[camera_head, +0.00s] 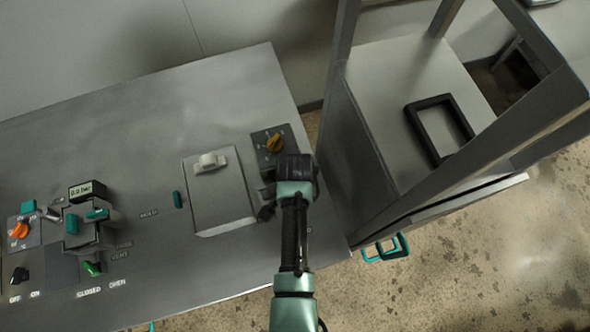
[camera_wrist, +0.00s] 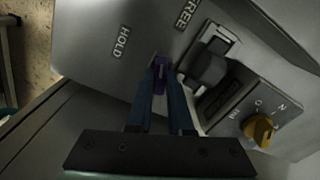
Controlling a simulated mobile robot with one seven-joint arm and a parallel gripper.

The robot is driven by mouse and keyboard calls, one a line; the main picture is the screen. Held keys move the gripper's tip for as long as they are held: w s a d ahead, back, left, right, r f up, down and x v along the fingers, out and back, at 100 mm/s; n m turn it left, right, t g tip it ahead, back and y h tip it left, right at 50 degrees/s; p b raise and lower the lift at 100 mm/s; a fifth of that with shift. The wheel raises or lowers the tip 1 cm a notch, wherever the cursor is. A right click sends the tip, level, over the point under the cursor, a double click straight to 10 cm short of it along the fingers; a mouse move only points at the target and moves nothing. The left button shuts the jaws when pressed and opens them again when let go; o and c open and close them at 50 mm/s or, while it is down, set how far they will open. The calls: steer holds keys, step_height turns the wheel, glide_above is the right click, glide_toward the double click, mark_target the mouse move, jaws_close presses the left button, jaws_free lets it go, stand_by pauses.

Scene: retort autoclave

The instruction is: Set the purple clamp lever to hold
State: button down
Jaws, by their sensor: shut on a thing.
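The purple clamp lever (camera_wrist: 161,74) shows in the wrist view as a small piece between my fingertips. My gripper (camera_wrist: 162,88) is shut on it, one finger on each side. The HOLD label (camera_wrist: 122,43) lies to the left of the lever and the FREE label (camera_wrist: 187,13) lies above it to the right. The fingers cover much of the lever, so I cannot tell its exact setting. In the head view my gripper (camera_head: 267,203) is low over the right end of the grey panel, and the lever is hidden behind it.
A dark plate with a yellow knob (camera_head: 274,144) sits just beyond my gripper. A raised grey box with a white handle (camera_head: 209,162) stands to the left. Teal and orange controls (camera_head: 19,230) are at the far left. A metal frame cabinet (camera_head: 365,150) stands on the right.

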steer(key=n+p, duration=0.1)
steer(key=n, duration=0.2)
steer(key=shift+r+n, duration=0.1)
steer(key=shift+n, duration=0.3)
steer(key=n+p, duration=0.1)
steer(key=n, duration=0.2)
steer(key=shift+n, duration=0.3)
steer(key=n+p, duration=0.1)
steer(key=n, duration=0.5)
steer(key=c, duration=0.8)
jaws_free()
step_height(320, 180, up, 13)
steer(key=shift+f, duration=0.1)
